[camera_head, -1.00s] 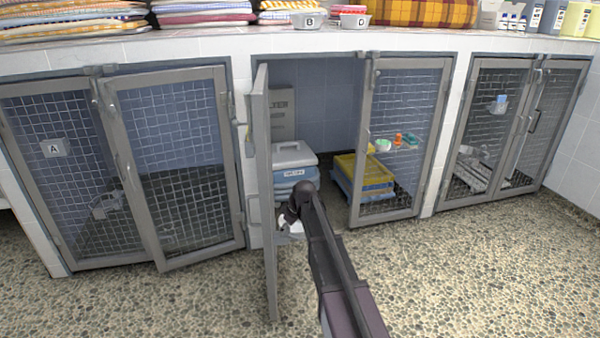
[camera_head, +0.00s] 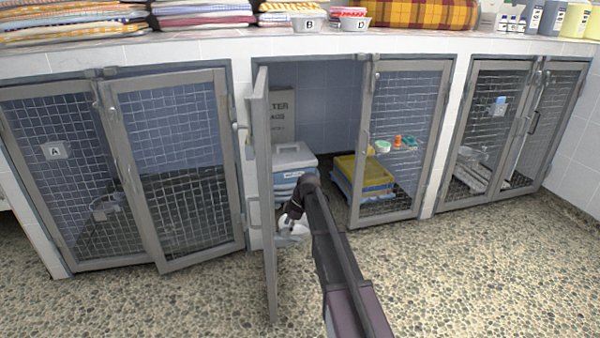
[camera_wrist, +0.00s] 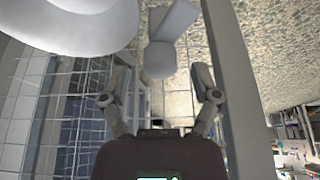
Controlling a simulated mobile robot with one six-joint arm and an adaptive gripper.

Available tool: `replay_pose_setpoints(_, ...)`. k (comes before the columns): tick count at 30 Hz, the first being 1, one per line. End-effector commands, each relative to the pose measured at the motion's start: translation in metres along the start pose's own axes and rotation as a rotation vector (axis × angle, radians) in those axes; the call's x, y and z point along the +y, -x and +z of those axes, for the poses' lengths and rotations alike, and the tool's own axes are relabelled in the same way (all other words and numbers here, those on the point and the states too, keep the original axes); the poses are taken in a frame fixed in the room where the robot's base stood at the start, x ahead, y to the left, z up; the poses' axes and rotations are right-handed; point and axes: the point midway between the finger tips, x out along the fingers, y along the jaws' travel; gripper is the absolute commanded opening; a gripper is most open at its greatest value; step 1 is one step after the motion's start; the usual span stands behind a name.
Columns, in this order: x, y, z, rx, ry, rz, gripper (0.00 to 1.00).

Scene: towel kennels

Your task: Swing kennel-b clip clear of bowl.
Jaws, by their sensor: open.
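The open door (camera_head: 262,190) of the middle kennel stands nearly edge-on to the head camera; no letter shows on it. A pale bowl (camera_head: 293,229) is at its inner side, partly hidden by my gripper (camera_head: 289,214). In the wrist view the bowl (camera_wrist: 85,22) fills the upper left, in front of the door's wire mesh. A grey lever with a rounded end, apparently the clip (camera_wrist: 163,55), shows just right of the bowl. My gripper (camera_wrist: 158,95) is open, its fingers below and to either side of the clip's rounded end. Contact cannot be told.
The door's frame bar (camera_wrist: 232,90) runs close along the right finger. Inside the kennel are a blue-and-white box (camera_head: 293,160) and a yellow crate (camera_head: 372,176). Bowls marked B (camera_head: 308,23) and D (camera_head: 354,22) stand on the counter. The pebbled floor (camera_head: 470,275) is clear.

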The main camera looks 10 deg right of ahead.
Motion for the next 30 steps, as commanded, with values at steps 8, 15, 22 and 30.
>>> replay_pose_setpoints(8, 0.000, 0.031, -0.002, -0.001, -0.001, 0.001, 0.79)
replay_pose_setpoints(15, 0.000, 0.053, -0.002, -0.001, -0.003, 0.002, 0.79)
replay_pose_setpoints(22, 0.000, 0.073, -0.002, -0.001, -0.004, 0.002, 0.79)
replay_pose_setpoints(30, 0.000, 0.098, -0.002, -0.001, -0.002, 0.002, 0.79)
